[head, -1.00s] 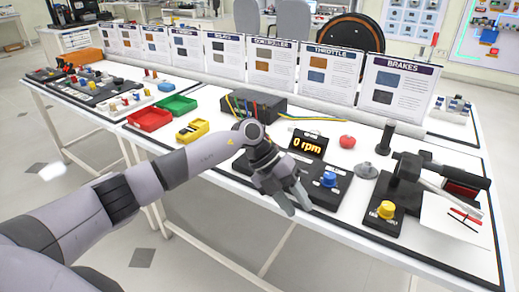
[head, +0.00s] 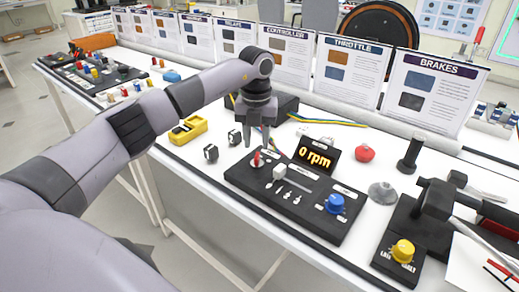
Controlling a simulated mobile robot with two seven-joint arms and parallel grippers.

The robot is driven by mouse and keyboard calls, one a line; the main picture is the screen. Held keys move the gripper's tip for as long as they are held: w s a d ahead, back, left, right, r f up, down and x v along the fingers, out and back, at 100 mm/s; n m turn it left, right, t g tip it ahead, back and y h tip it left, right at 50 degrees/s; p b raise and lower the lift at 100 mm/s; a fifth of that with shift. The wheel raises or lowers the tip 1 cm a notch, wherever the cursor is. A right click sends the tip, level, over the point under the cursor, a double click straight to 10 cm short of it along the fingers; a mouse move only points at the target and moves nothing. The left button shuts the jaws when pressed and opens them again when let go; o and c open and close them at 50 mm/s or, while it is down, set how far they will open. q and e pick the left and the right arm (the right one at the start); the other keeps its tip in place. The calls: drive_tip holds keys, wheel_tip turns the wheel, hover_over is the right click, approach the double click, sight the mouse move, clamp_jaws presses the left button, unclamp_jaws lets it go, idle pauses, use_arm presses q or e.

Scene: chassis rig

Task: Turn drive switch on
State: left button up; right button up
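A black control panel (head: 315,217) lies on the white table. At its left end a small red switch lever (head: 256,159) stands up; it looks like the drive switch, but its label is too small to read. Beside it are a white slider knob (head: 279,172) and, further right, a blue knob (head: 335,203). A display (head: 317,158) behind the panel reads "0 rpm". My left gripper (head: 259,143) points down just above and behind the red lever, its fingers apart with nothing visible between them. I cannot tell whether it touches the lever. My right gripper is not in view.
Two small dark blocks (head: 211,153) and a yellow meter (head: 188,129) lie left of the panel. Upright posters (head: 349,70) line the back.

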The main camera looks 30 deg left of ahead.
sight(257, 155)
use_arm(q)
wheel_tip(257, 155, down, 4)
drive_tip(key=shift+r, duration=0.15)
drive_tip(key=shift+f, duration=0.25)
clamp_jaws()
